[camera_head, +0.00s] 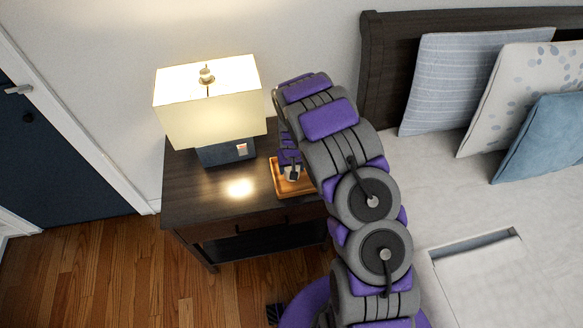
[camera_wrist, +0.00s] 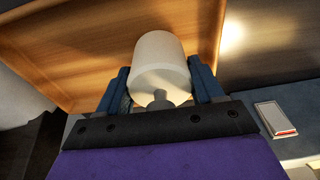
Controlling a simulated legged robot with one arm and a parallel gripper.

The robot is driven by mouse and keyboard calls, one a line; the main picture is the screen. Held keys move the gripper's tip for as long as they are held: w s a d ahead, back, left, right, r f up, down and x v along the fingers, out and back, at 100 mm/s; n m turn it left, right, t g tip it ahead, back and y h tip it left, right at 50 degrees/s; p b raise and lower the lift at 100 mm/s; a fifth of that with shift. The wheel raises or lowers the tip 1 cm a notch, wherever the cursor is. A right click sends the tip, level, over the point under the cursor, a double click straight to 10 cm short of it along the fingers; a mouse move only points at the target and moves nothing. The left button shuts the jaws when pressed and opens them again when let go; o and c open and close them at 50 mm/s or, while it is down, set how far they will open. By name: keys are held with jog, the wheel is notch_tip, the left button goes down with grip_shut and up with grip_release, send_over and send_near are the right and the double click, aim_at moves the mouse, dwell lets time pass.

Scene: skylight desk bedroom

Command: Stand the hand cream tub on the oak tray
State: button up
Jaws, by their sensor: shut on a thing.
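The hand cream tub (camera_wrist: 160,62) is a plain off-white cylinder, held between the two blue fingers of my gripper (camera_wrist: 160,92) in the wrist view. My gripper is shut on it. Behind the tub in that view is the wooden surface of the oak tray (camera_wrist: 75,50). In the head view the small oak tray (camera_head: 281,188) lies on the nightstand, and my gripper (camera_head: 291,174) is over it, partly hidden by my arm. A small pale part of the tub shows there. I cannot tell whether the tub touches the tray.
A lit lamp (camera_head: 207,100) with a dark blue base (camera_head: 222,152) stands on the dark nightstand (camera_head: 195,195), left of the tray. The lamp base also shows at the right in the wrist view (camera_wrist: 300,140). The bed (camera_head: 480,240) is to the right. The nightstand's front left is clear.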

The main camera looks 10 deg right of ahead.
jog(key=o, duration=1.2)
jog(key=s+r+p, duration=0.2)
jog(key=s+r, duration=0.2)
jog(key=r, duration=0.6)
jog(key=s+r+p, duration=0.1)
jog(key=s+r, duration=0.3)
jog(key=r, duration=0.7)
jog(key=s+r+g, duration=0.1)
jog(key=s+r, duration=0.4)
jog(key=s, duration=0.6)
jog(key=s+r+g, duration=0.1)
jog(key=s+r, duration=0.4)
jog(key=s, duration=0.7)
jog(key=s+r+g, duration=0.1)
jog(key=s+r, duration=0.5)
jog(key=s, duration=0.5)
jog(key=shift+s+d+g, duration=0.15)
jog(key=shift+d+g, duration=0.15)
